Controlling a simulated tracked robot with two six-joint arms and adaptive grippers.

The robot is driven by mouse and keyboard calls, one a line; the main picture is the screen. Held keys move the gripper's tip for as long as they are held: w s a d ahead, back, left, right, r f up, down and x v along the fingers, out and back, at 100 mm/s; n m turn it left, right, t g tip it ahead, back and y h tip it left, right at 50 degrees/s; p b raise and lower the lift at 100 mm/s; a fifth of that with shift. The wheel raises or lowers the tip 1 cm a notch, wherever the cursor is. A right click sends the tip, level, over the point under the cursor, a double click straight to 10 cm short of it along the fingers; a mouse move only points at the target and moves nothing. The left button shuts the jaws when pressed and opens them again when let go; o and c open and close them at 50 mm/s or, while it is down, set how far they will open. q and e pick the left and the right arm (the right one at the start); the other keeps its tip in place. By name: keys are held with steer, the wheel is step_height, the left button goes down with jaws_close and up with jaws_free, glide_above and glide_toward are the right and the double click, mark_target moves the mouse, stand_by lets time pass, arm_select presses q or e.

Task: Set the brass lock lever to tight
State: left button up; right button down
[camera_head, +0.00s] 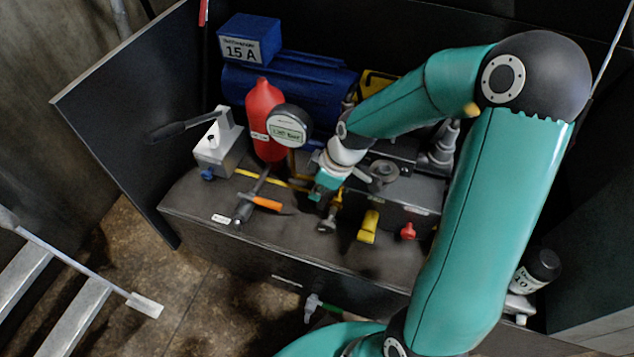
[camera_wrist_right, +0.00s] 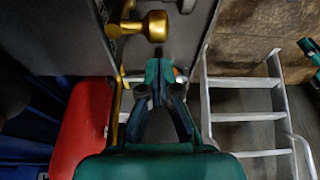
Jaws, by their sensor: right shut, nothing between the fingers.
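I cannot read any lever marking.
A red bottle (camera_head: 264,120) and a round gauge (camera_head: 289,126) stand left of the gripper. An orange-handled tool (camera_head: 266,202) lies on the bench (camera_head: 190,205).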

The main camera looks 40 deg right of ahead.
mark_target(337, 198)
steer(key=shift+s+d+r, duration=0.1)
steer(key=shift+s+d, duration=0.3)
steer(key=shift+s, duration=0.25)
steer(key=shift+s+d+r, duration=0.1)
steer(key=shift+s+d, duration=0.25)
steer(key=shift+s, duration=0.25)
steer(key=shift+s+d+f+b, duration=0.15)
steer(key=shift+s+d+b, duration=0.15)
steer(key=shift+b, duration=0.25)
steer(key=shift+s+d+f+b, duration=0.15)
steer(key=shift+s+b, duration=0.25)
steer(key=shift+b, duration=0.1)
steer(key=shift+s+d+r, duration=0.1)
steer(key=shift+s+r, duration=0.05)
steer(key=shift+s, duration=0.15)
steer(key=shift+r, duration=0.1)
steer(key=shift+w, duration=0.1)
